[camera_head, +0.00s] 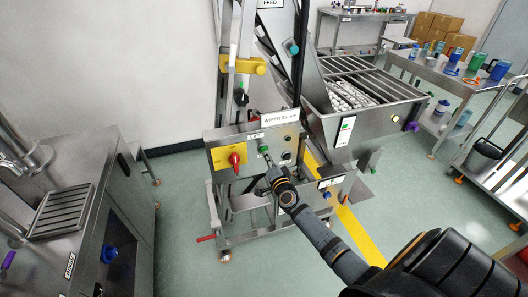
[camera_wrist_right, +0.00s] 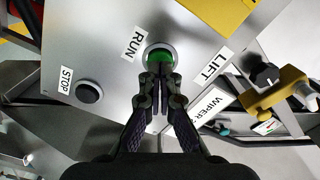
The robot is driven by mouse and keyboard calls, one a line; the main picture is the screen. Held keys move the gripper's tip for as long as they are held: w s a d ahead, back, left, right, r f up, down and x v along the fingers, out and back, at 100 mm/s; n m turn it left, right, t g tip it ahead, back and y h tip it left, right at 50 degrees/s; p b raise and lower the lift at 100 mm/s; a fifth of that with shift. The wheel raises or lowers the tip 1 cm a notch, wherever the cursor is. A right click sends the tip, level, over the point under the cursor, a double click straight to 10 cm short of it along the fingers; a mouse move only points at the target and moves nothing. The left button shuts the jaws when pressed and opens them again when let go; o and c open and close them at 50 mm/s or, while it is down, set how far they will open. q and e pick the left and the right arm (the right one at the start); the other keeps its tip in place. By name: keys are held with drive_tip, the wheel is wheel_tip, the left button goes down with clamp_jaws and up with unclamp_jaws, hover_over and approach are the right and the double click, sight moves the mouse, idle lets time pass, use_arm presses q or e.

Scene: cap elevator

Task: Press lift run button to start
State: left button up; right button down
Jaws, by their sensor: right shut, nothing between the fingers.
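The lift's steel control panel (camera_head: 222,152) stands in the middle of the head view. Its green run button (camera_head: 263,149) is also in the right wrist view (camera_wrist_right: 158,54), inside a metal ring beside the RUN label. My right gripper (camera_head: 268,162) is shut and empty, pointing at this button. In the right wrist view its fingertips (camera_wrist_right: 160,78) overlap the lower part of the green button. I cannot tell whether they touch it or whether it is pressed in. My left gripper is not in view.
A black stop button (camera_wrist_right: 89,92) sits beside the run button. A red rotary switch on a yellow plate (camera_head: 235,159) is left on the panel. A steel hopper (camera_head: 350,122) stands to the right, a steel sink bench (camera_head: 88,170) to the left.

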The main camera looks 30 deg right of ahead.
drive_tip(key=shift+w, duration=0.1)
drive_tip(key=shift+w, duration=0.2)
drive_tip(key=shift+w+d, duration=0.2)
drive_tip(key=shift+w, duration=0.35)
idle(0.7)
drive_tip(key=shift+p+v, duration=0.5)
drive_tip(key=shift+v, duration=0.85)
drive_tip(key=v, duration=0.3)
drive_tip(key=shift+p, duration=0.4)
